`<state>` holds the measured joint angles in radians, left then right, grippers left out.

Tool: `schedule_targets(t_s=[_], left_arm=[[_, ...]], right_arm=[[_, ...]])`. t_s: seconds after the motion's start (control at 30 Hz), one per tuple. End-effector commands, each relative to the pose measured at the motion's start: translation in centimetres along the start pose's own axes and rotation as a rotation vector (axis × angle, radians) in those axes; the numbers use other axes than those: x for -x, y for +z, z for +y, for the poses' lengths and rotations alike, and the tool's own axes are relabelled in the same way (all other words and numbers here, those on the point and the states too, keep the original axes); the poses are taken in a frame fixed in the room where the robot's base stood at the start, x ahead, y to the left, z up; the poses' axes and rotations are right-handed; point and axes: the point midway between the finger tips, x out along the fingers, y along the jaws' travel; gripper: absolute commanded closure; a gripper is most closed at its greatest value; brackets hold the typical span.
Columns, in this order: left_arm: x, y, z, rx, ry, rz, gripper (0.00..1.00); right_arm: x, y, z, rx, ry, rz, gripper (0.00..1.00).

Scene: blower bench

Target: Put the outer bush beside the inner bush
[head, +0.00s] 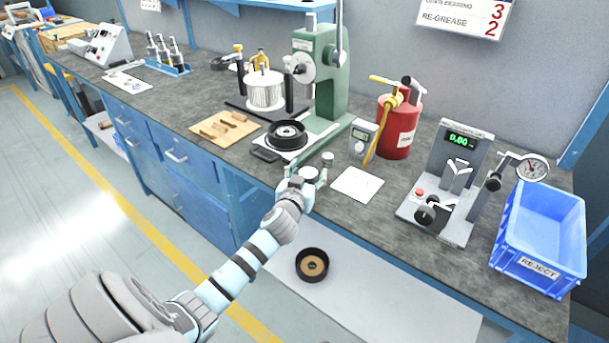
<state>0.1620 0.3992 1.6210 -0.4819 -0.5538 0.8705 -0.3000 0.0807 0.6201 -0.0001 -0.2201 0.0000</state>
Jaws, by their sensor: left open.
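A small grey metal cylinder (328,158), which looks like one of the bushes, stands upright on the bench just behind my left gripper. My left gripper (308,177) reaches over the front edge of the bench and is open. A small round grey shape shows between its fingers; I cannot tell whether it is the other bush or part of the gripper. I cannot tell the outer bush from the inner bush at this size. A white cloth or sheet (357,184) lies flat to the right of the gripper. My right gripper is not in view.
A green press (329,85) with a black ring (287,135) at its base stands behind the gripper. A red grease can (398,125), a gauge stand (448,180) and a blue reject bin (541,240) stand to the right. A wooden board (224,128) lies left.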

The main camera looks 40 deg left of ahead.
Motion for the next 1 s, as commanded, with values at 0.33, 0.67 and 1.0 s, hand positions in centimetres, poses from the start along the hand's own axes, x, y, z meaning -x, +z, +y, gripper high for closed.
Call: schedule_targets(t_s=[0.33,0.67,1.0], left_arm=[[7.7,-0.1,0.0,-0.002,0.001,-0.002,0.40],[11.7,-0.1,0.0,0.000,-0.002,0.001,0.40],[11.7,-0.1,0.0,0.000,-0.001,0.001,0.40]], right_arm=[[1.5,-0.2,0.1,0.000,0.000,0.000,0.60],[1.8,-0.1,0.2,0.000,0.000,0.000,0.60],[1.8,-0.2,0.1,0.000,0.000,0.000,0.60]])
